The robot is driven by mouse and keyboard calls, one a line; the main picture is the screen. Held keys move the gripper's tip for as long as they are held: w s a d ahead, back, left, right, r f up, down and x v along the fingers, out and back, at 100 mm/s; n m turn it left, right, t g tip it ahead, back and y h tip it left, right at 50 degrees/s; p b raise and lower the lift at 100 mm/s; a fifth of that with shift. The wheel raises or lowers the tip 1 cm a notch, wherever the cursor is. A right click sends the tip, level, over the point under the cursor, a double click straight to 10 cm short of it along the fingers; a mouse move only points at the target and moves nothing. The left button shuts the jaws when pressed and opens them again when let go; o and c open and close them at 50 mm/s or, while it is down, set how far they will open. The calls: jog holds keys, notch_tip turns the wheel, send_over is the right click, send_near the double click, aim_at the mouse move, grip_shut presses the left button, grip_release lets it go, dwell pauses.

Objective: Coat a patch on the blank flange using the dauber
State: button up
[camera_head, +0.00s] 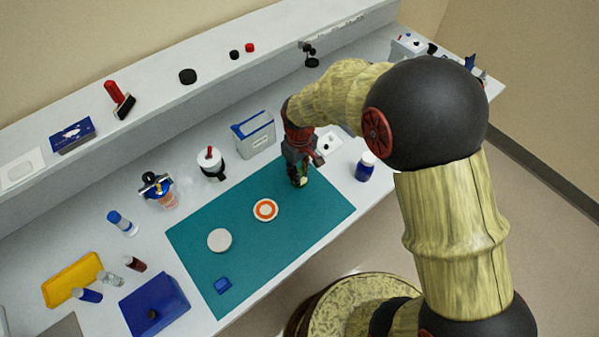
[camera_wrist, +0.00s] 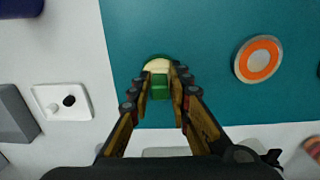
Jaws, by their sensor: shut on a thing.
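My gripper (camera_head: 298,178) is over the far right part of the teal mat (camera_head: 290,235). In the wrist view, my gripper (camera_wrist: 162,78) is shut on the dauber (camera_wrist: 161,85), a green piece with a cream end showing beyond the fingertips. Its lower end is hard to make out in the head view. A pale disc with an orange ring (camera_head: 265,210) lies on the mat, left of and nearer than my gripper; it also shows in the wrist view (camera_wrist: 258,60). A plain grey disc (camera_head: 219,240) lies further left. I cannot tell which disc is the blank flange.
A small blue item (camera_head: 222,286) lies on the mat's near left. A blue bottle (camera_head: 365,168) stands right of the mat. A grey-and-blue box (camera_head: 254,135) and a white jar (camera_head: 211,164) stand behind it. A blue box (camera_head: 155,304) is at left. The mat's middle right is clear.

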dwell(0.3)
jog(key=shift+r+p, duration=2.6)
jog(key=shift+r, duration=0.85)
